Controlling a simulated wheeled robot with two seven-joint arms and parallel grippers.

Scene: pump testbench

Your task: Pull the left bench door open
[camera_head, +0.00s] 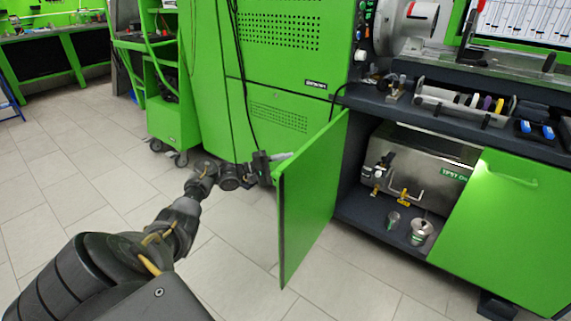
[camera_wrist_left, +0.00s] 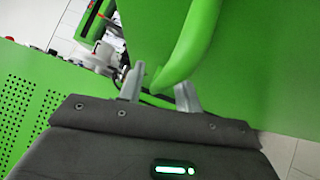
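The green left bench door (camera_head: 312,195) stands swung well out from the bench, leaving the cabinet behind it open. My left gripper (camera_head: 280,160) is at the door's upper outer edge, on the side facing left. In the left wrist view, the green door handle (camera_wrist_left: 180,68) runs down between the two grey fingertips (camera_wrist_left: 158,90). The fingers are apart, one on each side of the handle, with a small gap showing by the left finger. The door panel (camera_wrist_left: 265,75) fills the right of that view. My right gripper is not in view.
The open cabinet holds a metal tank (camera_head: 415,165) with valves and two small metal cups (camera_head: 421,232). The right bench door (camera_head: 500,225) is closed. A tall green cabinet (camera_head: 275,75) stands behind my left gripper. Tiled floor (camera_head: 225,260) left of the door is clear.

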